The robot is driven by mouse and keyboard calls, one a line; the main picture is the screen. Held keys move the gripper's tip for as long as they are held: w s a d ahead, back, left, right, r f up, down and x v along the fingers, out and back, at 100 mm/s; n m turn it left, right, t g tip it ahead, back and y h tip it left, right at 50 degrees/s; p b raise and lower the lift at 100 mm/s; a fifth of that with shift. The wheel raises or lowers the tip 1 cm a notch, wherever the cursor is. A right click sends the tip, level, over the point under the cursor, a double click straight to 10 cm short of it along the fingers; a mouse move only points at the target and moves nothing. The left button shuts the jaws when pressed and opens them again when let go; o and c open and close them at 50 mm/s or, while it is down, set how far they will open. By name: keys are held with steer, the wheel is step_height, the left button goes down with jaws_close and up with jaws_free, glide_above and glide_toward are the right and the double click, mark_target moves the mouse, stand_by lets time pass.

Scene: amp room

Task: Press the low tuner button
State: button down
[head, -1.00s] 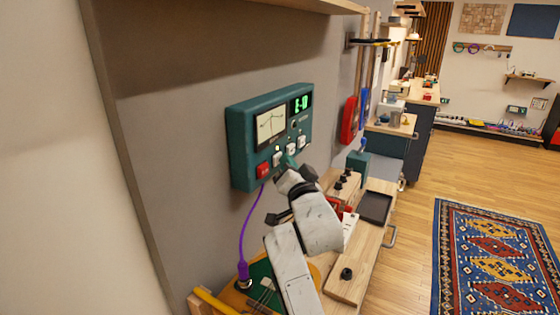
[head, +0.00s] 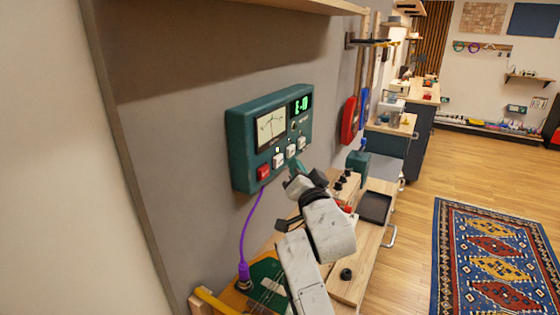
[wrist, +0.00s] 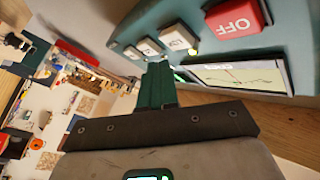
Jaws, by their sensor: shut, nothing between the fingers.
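The teal tuner box (head: 240,152) hangs on the grey wall, with a needle meter (head: 271,129) and a green display (head: 301,104). Its bottom row has a red OFF button (head: 264,173) and three white buttons. The white button nearest the red one (head: 278,160) has a lit lamp above it; it also shows in the wrist view (wrist: 179,38), its mark too small to read surely. The middle white button (head: 291,151) and far white button (head: 302,143) are farther right. My gripper (head: 294,166) is shut and empty, just in front of and below the white buttons, apparently apart from them.
A purple cable (head: 243,235) runs from the box down to the bench. Below my arm are a green board (head: 268,270) and a dark tray (head: 375,207). A wooden shelf (head: 290,4) is overhead. The wood floor at right is open around a patterned rug (head: 490,260).

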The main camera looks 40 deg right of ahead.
steer(key=s, duration=0.2)
steer(key=s+d+p, duration=0.1)
steer(key=s, duration=0.1)
steer(key=shift+d, duration=0.2)
stand_by(0.9)
